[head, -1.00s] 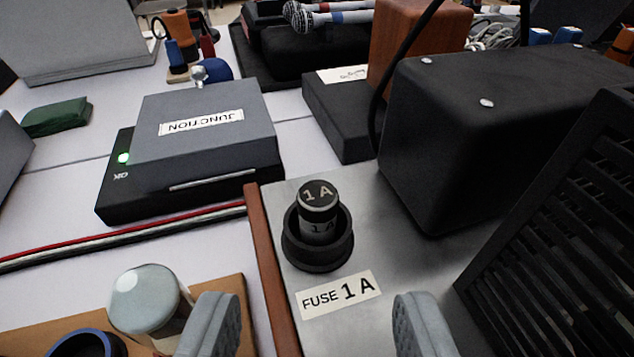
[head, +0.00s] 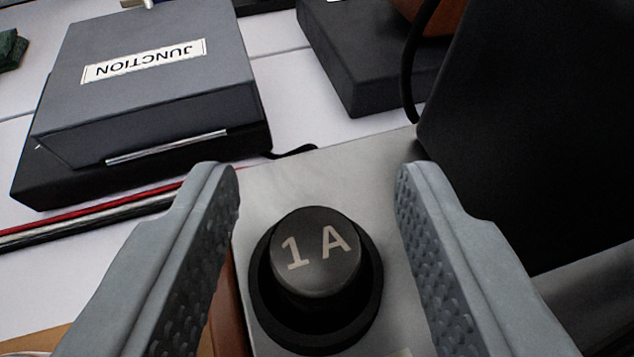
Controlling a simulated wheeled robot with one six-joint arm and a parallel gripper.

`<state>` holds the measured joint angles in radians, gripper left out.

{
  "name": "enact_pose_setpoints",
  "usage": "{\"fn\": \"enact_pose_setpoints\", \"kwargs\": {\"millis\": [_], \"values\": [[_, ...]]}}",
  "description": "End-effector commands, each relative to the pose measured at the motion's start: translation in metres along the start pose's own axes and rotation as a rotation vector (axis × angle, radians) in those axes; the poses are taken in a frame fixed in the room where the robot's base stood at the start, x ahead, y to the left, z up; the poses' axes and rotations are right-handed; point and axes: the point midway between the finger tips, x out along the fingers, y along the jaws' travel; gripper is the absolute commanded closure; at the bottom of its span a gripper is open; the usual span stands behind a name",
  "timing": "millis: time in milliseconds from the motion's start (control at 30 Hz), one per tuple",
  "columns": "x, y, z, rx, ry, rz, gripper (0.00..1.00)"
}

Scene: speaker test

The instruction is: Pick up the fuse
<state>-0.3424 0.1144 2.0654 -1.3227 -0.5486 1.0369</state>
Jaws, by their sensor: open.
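The fuse (head: 316,262) is a dark cylinder with "1 A" printed on its round top. It stands upright in a black round holder (head: 368,300) on a metal plate (head: 290,185). My gripper (head: 318,175) is open, with one grey finger to the left of the fuse and one to the right. Gaps show between both fingers and the fuse. The fuse's lower part is hidden inside the holder.
A grey and black box labelled JUNCTION (head: 150,90) stands at the upper left, with red and dark cables (head: 90,218) before it. A large black box (head: 540,130) stands close on the right. A flat black box (head: 370,60) lies behind.

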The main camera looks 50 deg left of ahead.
Motion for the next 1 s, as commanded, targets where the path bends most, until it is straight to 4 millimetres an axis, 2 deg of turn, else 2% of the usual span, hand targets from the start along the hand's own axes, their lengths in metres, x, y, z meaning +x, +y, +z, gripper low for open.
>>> {"fn": "enact_pose_setpoints", "kwargs": {"millis": [200,400,433,767,1000], "values": [[0.001,0.000,0.000,0.000,0.000,0.000,0.57],[0.001,0.000,0.000,0.000,0.000,0.000,0.97],[0.001,0.000,0.000,0.000,0.000,0.000,1.00],[-0.001,0.000,-0.004,0.000,0.002,0.000,1.00],[-0.015,0.000,-0.037,-0.003,0.004,0.000,1.00]]}}
